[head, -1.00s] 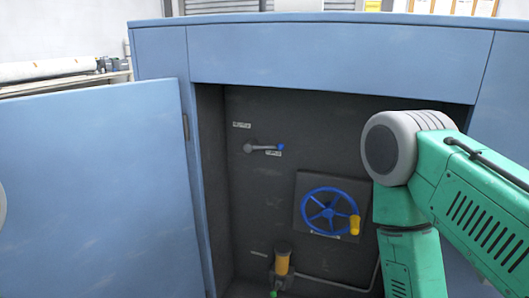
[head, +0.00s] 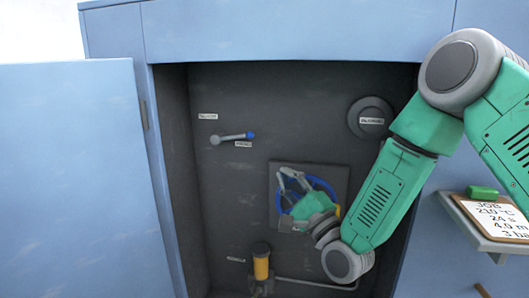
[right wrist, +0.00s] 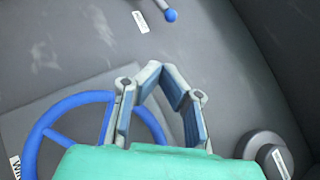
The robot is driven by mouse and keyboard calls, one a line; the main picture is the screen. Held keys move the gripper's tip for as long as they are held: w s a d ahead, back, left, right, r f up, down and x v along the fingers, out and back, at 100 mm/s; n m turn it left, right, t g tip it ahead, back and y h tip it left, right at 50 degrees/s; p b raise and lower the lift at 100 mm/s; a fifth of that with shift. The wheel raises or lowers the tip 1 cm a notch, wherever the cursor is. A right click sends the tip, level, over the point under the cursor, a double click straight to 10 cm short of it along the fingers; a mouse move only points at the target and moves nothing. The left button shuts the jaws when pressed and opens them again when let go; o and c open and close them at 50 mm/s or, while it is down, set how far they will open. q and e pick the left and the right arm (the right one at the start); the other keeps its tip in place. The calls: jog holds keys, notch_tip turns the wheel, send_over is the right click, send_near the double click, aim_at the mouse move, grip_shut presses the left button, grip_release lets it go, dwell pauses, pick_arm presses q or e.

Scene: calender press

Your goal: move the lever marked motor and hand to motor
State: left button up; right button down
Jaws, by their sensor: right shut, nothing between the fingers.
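The lever (head: 232,137) is a short grey bar with a blue knob on the dark back wall of the open cabinet. It points right, its knob slightly higher than its pivot. One small white label (head: 208,116) sits above its pivot and another (head: 243,144) just under the knob; I cannot read them surely. The blue knob also shows at the top of the right wrist view (right wrist: 171,15). My right gripper (head: 288,177) is shut and empty, in front of the handwheel, below and right of the lever and apart from it. My left gripper is out of view.
A blue handwheel (head: 327,186) is partly behind my right gripper. A round grey fitting (head: 371,113) is at the upper right. A yellow cylinder (head: 261,268) and pipe are below. The blue door (head: 70,180) stands open at left; a shelf (head: 490,235) holds a job card at right.

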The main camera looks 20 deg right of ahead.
aim_at(233, 136)
jog(key=x, duration=0.3)
jog(key=p+x, duration=0.1)
jog(key=x, duration=0.3)
jog(key=a+r+p+x, duration=0.1)
jog(key=x, duration=0.2)
jog(key=shift+a+r, duration=0.15)
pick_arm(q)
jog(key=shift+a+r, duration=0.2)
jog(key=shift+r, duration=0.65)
pick_arm(e)
jog(key=shift+d, duration=0.45)
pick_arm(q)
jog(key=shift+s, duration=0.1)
pick_arm(e)
jog(key=shift+a, duration=0.1)
